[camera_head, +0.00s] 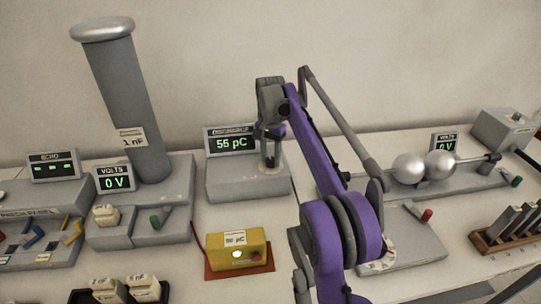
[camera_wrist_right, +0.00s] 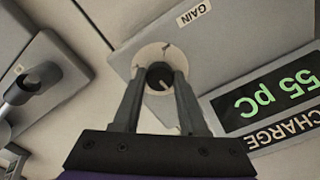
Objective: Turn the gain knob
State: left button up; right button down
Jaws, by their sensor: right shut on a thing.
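The gain knob (camera_wrist_right: 160,75) is a small dark round knob with a pale pointer line. It sits on a pale round dial under a GAIN label (camera_wrist_right: 194,13) in the right wrist view. My right gripper (camera_wrist_right: 157,88) is shut on the knob, one finger on each side. My left gripper is not in view.
A yellow box (camera_head: 238,250) labelled 50 pC stands in front of the discharge unit. A tall grey column (camera_head: 130,100) rises at left beside a 0 V display (camera_head: 115,178). Two metal spheres (camera_head: 410,168) stand at right. My purple arm crosses the middle.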

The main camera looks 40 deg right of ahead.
aim_at(271, 160)
jog(key=n+p, duration=0.2)
jog(key=n, duration=0.3)
jog(key=shift+r, duration=0.1)
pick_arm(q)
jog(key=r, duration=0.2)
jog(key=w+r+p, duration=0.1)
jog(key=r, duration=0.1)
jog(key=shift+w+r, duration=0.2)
pick_arm(e)
jog(key=n, duration=0.5)
jog(key=shift+d+n, duration=0.1)
jog(key=shift+n, duration=0.3)
jog(key=shift+c, duration=2.2)
grip_release()
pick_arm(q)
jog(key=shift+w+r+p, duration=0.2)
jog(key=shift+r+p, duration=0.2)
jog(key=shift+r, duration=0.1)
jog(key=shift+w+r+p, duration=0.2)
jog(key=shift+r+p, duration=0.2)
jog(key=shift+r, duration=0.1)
pick_arm(e)
notch_tip(271, 160, up, 11)
jog(key=shift+f, duration=0.2)
